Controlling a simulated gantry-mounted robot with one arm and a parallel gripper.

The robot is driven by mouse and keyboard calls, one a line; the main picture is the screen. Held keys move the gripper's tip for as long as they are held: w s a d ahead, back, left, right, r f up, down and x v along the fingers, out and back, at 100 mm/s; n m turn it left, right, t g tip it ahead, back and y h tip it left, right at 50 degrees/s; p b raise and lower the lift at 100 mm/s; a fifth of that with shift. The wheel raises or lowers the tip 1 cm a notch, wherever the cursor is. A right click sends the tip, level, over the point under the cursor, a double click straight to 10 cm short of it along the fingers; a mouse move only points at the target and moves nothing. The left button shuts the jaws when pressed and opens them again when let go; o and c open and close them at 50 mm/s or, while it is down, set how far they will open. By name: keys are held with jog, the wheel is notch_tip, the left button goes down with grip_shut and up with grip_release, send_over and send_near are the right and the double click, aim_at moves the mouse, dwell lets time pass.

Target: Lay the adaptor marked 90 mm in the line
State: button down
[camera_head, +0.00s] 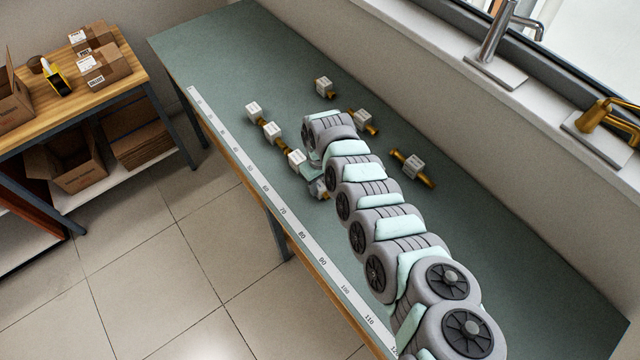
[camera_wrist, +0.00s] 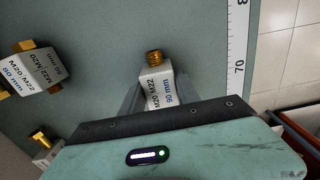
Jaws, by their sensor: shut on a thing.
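The adaptor marked 90 mm (camera_wrist: 158,86) is a white block with a brass threaded end; its label also reads M20 and M22. My gripper (camera_wrist: 150,92) is shut on it, one finger on each side. In the head view my gripper (camera_head: 317,184) is low over the green bench beside the ruler, near 70. Whether the adaptor touches the bench I cannot tell. Three adaptors form a row along the ruler: a far one (camera_head: 254,109), a middle one (camera_head: 272,131) and a near one (camera_head: 297,158). The held adaptor is just past the near one, mostly hidden by my arm.
The ruler (camera_head: 283,214) runs along the bench's edge. The bench (camera_head: 215,45) is clear at its far end.

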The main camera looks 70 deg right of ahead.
aim_at(320, 182)
jog(key=shift+d+r, duration=0.1)
jog(key=c, duration=0.9)
grip_release()
notch_tip(320, 182, up, 12)
